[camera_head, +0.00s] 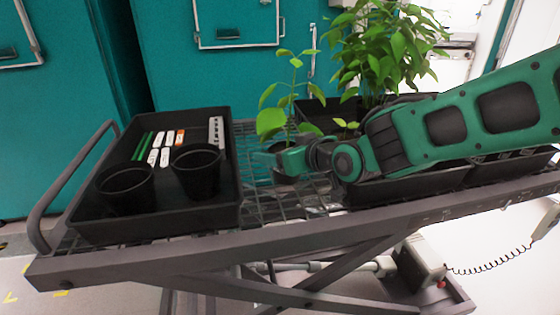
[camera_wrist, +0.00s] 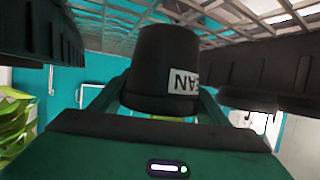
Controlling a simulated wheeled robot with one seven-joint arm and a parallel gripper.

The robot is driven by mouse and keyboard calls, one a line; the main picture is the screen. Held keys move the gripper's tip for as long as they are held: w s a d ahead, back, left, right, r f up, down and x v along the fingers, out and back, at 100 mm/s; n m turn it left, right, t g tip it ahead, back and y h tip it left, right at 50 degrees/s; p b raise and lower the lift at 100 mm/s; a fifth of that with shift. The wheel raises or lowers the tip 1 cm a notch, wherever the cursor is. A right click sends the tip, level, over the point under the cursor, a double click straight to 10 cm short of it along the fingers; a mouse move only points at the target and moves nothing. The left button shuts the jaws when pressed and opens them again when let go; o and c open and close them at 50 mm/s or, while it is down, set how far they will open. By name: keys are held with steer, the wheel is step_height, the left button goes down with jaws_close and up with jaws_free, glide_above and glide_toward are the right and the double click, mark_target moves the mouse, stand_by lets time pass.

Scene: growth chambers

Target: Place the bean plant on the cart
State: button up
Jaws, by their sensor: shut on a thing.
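The bean plant (camera_head: 270,121) has a thin stem and a few broad green leaves. It stands roughly upright over the wire-mesh top of the cart (camera_head: 265,205), between two groups of trays. My gripper (camera_head: 288,163) is shut on its black pot and hides most of the pot in the head view. In the wrist view the pot (camera_wrist: 165,60) sits between my fingers, with a white label whose upside-down letters end in "AN". The picture there is inverted, with the mesh above the pot. I cannot tell whether the pot touches the mesh.
A black tray (camera_head: 190,216) on the cart's left holds two empty black pots (camera_head: 197,172), green sticks and white and orange labels. Dark trays with a tall leafy plant (camera_head: 385,50) fill the right side. A strip of bare mesh lies between. Teal cabinets (camera_head: 185,75) stand behind.

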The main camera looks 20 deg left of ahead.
steer(key=shift+f, duration=1.25)
steer(key=shift+f, duration=0.1)
steer(key=o, duration=1.3)
steer(key=shift+s+d+r, duration=0.25)
steer(key=shift+d, duration=0.1)
steer(key=v, duration=1.1)
steer(key=shift+s+f, duration=0.1)
